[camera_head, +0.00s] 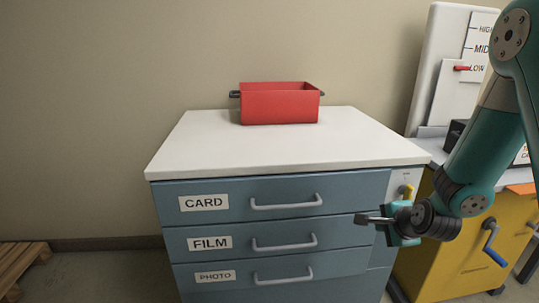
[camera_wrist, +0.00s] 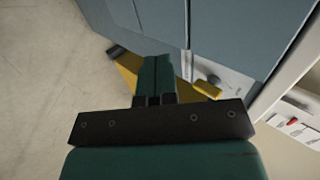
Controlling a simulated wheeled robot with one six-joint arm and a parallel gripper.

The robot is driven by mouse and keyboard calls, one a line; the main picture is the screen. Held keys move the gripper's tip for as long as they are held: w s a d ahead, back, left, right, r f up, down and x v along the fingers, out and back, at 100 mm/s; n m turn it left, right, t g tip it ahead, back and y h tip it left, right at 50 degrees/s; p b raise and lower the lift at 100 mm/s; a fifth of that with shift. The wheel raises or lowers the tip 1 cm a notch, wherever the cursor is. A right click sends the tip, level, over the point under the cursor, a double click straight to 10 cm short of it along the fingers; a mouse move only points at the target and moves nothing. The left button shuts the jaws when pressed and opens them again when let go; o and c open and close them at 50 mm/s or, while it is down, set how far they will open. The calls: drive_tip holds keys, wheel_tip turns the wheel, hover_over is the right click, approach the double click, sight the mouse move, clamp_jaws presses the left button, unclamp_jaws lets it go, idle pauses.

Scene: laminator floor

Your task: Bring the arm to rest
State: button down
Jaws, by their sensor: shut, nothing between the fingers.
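My gripper (camera_head: 374,219) is at the right front of the blue drawer cabinet (camera_head: 235,222), level with the FILM drawer's front. Its fingers are shut with nothing between them and point to the left in the head view. In the wrist view the shut fingers (camera_wrist: 155,80) show as one dark green block, over a yellow surface and the blue cabinet side. My teal arm reaches down from the upper right of the head view.
A red bin (camera_head: 280,105) stands on the white cabinet top (camera_head: 200,140). The CARD, FILM and PHOTO drawers look shut. A yellow machine (camera_head: 440,265) with a blue-handled crank (camera_head: 494,248) stands close on the right. A wooden pallet (camera_head: 20,262) lies at far left.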

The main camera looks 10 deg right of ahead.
drive_tip(key=s+a+r+n+g+y, duration=0.25)
drive_tip(key=a+r+n, duration=0.4)
drive_tip(key=a, duration=0.45)
drive_tip(key=s+a+r+n+g+y, duration=0.1)
drive_tip(key=s+a+r+n+g, duration=0.2)
drive_tip(key=s+n, duration=0.35)
drive_tip(key=s+a+r+n+g+y, duration=0.1)
drive_tip(key=s+a+r+n, duration=0.35)
drive_tip(key=s+n, duration=0.2)
drive_tip(key=s+a+r+n+g+y, duration=0.1)
drive_tip(key=s+a+r+n+g, duration=0.15)
drive_tip(key=s+a+n, duration=0.35)
wheel_tip(320, 180, up, 18)
drive_tip(key=s+d+p, duration=0.1)
drive_tip(key=s+p, duration=0.1)
drive_tip(key=p, duration=1.6)
drive_tip(key=shift+s+r+h, duration=0.15)
drive_tip(key=shift+r+h, duration=0.05)
drive_tip(key=shift+h, duration=0.15)
